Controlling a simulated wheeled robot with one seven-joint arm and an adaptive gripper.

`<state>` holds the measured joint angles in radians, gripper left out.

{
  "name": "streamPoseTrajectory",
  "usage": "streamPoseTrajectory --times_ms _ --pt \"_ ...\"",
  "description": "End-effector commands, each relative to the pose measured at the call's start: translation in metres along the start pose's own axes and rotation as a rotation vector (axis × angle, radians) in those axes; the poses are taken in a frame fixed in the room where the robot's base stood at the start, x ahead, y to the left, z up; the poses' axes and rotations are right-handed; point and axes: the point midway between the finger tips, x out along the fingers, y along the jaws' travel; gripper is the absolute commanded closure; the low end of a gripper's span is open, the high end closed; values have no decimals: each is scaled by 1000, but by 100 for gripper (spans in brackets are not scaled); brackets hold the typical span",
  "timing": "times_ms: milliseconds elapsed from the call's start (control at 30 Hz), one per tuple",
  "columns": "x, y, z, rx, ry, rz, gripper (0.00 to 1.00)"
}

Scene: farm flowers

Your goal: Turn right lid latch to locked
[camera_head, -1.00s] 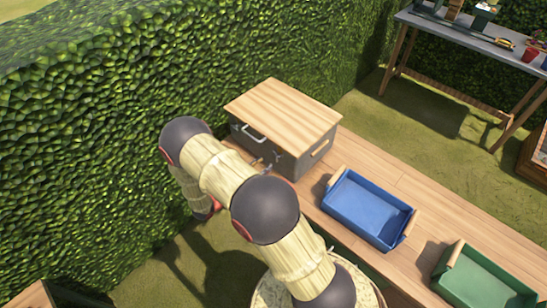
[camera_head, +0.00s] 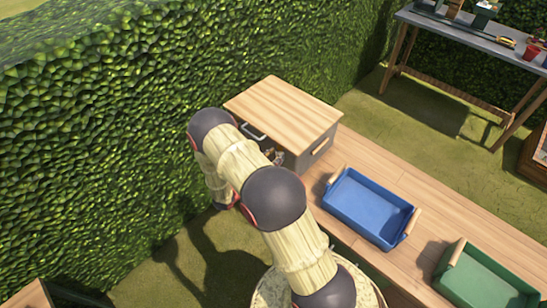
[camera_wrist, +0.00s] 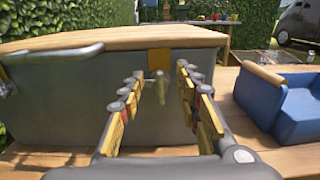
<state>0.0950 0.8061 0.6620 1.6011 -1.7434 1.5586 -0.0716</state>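A grey box with a wooden lid (camera_head: 283,103) stands on the wooden bench; its front wall (camera_wrist: 70,105) fills much of the wrist view. A small latch (camera_wrist: 161,88) sticks out below a yellow plate (camera_wrist: 159,61) at the right part of the front, under the lid's edge. It looks roughly upright. My gripper (camera_wrist: 157,85) is open, one yellow-padded finger on each side of the latch, with gaps showing. Contact cannot be told. In the head view my arm hides most of the box front, and only part of my gripper (camera_head: 275,157) shows.
A grey bar handle (camera_wrist: 50,54) crosses the box front at left. A blue tray (camera_head: 367,208) stands right of the box, and a green tray (camera_head: 485,280) is farther right. A hedge (camera_head: 100,130) rises at left.

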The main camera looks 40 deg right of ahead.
Motion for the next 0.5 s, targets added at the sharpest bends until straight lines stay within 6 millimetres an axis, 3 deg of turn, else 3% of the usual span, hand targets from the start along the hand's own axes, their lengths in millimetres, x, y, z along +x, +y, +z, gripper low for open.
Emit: streamPoseTrajectory --times_ms 167,500 --pt "0 0 0 0 0 0 68" --pt "0 0 0 0 0 0 87"
